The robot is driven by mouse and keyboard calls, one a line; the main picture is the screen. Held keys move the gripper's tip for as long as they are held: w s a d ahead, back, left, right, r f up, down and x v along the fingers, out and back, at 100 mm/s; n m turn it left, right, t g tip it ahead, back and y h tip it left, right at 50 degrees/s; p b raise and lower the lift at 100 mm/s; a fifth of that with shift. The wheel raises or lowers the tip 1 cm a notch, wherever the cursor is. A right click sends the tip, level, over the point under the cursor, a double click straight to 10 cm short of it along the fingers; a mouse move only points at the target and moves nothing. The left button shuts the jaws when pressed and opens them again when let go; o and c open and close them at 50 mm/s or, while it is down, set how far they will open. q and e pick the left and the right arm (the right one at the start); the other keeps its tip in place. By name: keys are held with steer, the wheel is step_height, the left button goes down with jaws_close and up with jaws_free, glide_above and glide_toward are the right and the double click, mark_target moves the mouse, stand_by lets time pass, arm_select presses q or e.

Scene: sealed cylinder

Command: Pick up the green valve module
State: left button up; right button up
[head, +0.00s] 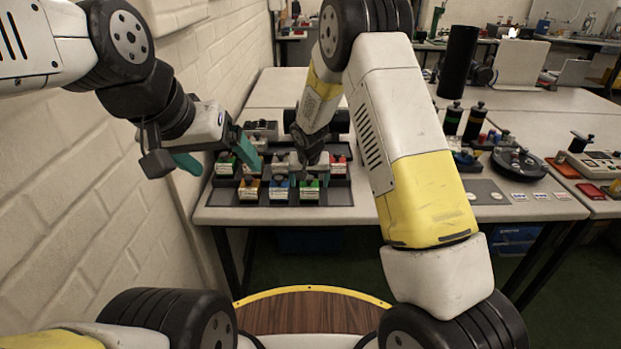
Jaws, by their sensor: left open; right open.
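Small valve modules with coloured bodies, white labels and dark knobs stand in a black tray (340,196) on the table. One green valve module (225,164) is at the tray's back left, and another green one (309,191) is at the front right. My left gripper (218,160) is open, with its teal fingers spread on either side in the picture of the back-left green module. I cannot tell how near it is in depth. My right gripper (314,163) is open and points down over the back right part of the tray; its fingers are partly hidden by its wrist.
An orange module (249,190), a blue one (279,190) and a red one (338,166) share the tray. A brick wall (80,180) is close on the left. Black cylinders (474,121) and a round black dish (519,163) stand on the table at right.

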steer(key=shift+x, duration=1.4)
jaws_close()
steer(key=shift+r, duration=0.1)
